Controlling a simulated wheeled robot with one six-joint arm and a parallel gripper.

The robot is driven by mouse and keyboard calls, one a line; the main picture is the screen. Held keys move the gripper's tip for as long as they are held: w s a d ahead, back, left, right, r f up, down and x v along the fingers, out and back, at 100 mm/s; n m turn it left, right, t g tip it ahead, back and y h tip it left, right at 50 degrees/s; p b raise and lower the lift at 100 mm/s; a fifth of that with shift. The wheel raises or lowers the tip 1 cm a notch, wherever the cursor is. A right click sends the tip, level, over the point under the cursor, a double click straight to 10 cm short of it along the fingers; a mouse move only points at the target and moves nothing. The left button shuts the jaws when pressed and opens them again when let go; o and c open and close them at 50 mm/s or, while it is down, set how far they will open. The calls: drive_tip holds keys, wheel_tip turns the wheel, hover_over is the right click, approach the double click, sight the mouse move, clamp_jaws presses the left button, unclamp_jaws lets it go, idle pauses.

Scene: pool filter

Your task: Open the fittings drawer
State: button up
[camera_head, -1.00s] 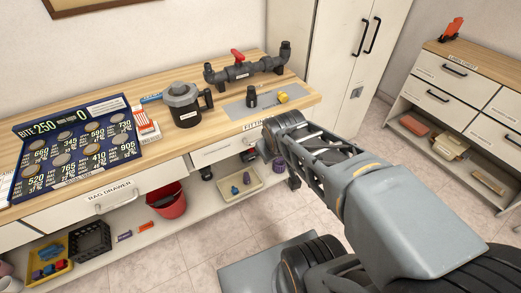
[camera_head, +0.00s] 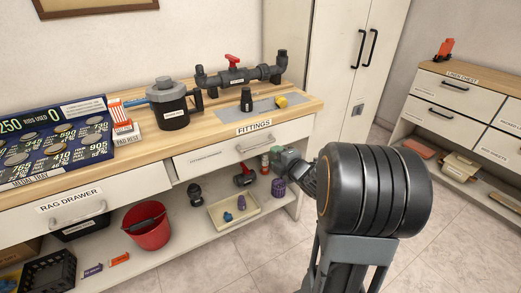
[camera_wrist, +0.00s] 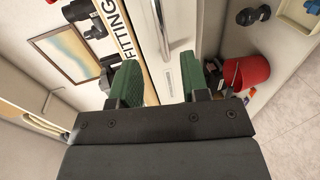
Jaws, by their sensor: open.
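The fittings drawer (camera_head: 215,155) is a white front under the wooden worktop, below the "FITTINGS" label (camera_head: 254,127). It looks shut. Its silver bar handle (camera_head: 256,146) is on the front. My gripper (camera_head: 288,160) is just right of and below the handle in the head view, partly hidden by my arm. In the wrist view my gripper (camera_wrist: 158,79) has two green fingers apart with nothing between them. The handle (camera_wrist: 160,25) lies beyond the fingertips, roughly in line with the gap. The drawer front (camera_wrist: 184,45) shows beside it.
The rag drawer (camera_head: 60,212) is at the left. A red bucket (camera_head: 147,226) and a cream tray (camera_head: 233,209) are on the lower shelf. A black pump pot (camera_head: 170,105) and pipework (camera_head: 240,74) stand on the worktop. Floor in front is clear.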

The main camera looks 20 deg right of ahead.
sight(262, 146)
drive_tip(key=b+x, duration=0.1)
drive_tip(key=x, duration=1)
drive_tip(key=shift+w+r, duration=0.1)
drive_tip(key=shift+w, duration=0.05)
drive_tip(key=shift+c, duration=0.4)
clamp_jaws()
